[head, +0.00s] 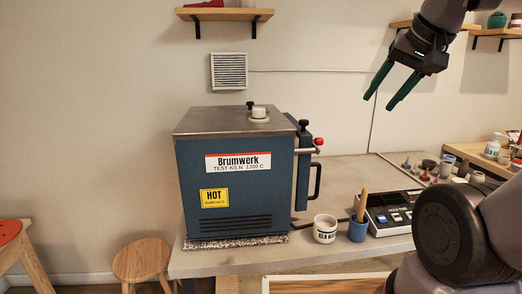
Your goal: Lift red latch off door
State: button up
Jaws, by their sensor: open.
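The kiln (215,175) is a dark blue box with a grey top, standing on the left part of the table. Its door (303,170) shows edge-on at the kiln's right side, with a black handle (317,182). The red latch (318,141) is a small red knob on a short metal bar, near the top of the door on its right. My gripper (389,103) is open and empty, in the air above and to the right of the latch, well apart from it. The door's front face is hidden from this side.
A white jar (325,229) and a blue cup (358,230) with a wooden-handled tool stand before the door. Several small pots stand at the far right. A wall shelf (225,14) hangs above the kiln.

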aim_at(318, 141)
jog(key=l+u, duration=0.35)
jog(key=k+l+u, duration=0.1)
jog(key=l+u, duration=0.3)
jog(key=k+l+u, duration=0.1)
jog(key=l+u, duration=0.25)
jog(key=k+l, duration=0.15)
jog(key=l, duration=0.2)
jog(key=k+l+u, duration=0.1)
jog(key=l, duration=0.25)
jog(key=k+l, duration=0.15)
jog(key=l, duration=0.15)
jog(key=u, duration=0.05)
